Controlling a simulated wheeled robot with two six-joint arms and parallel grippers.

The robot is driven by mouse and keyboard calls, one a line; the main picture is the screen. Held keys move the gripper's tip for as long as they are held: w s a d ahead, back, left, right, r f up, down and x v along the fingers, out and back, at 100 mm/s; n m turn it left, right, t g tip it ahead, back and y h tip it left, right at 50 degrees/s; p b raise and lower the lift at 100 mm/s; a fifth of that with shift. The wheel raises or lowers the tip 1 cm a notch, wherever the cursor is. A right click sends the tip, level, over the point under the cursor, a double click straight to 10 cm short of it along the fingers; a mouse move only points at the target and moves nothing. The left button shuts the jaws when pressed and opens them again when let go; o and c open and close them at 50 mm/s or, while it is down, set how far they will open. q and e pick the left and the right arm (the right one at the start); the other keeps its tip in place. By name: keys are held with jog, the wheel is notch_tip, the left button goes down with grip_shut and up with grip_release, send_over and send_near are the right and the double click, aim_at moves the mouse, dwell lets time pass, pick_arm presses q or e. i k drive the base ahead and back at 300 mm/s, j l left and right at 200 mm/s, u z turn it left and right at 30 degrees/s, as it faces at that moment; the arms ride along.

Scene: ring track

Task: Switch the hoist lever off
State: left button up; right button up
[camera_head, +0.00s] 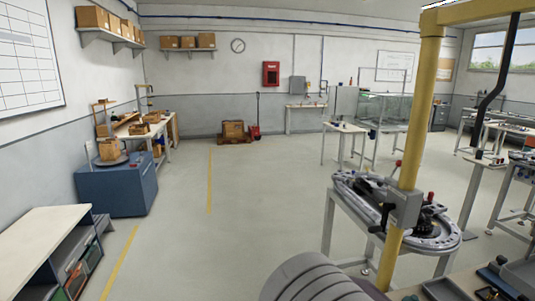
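A yellow hoist post (420,110) stands at the right, with a yellow beam (480,10) reaching right from its top. A grey box (406,207) is fixed on the post. A black handle (382,218) sticks out at the left of the box and slants downward; it looks like the hoist lever. Neither of my grippers is in view.
A table behind the post bears an oval grey ring track (445,240). A blue cabinet (115,190) and a low shelf unit (40,235) stand at the left. Workbenches line the far right. The middle floor (235,210) is clear. A grey ribbed shape fills the bottom centre.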

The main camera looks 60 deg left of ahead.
aim_at(399, 163)
jog(key=k+j+u, duration=0.1)
jog(key=u, duration=0.35)
jog(key=j+u, duration=0.35)
jog(key=u, duration=0.15)
jog(key=i+j+z, duration=0.25)
jog(key=i, duration=0.25)
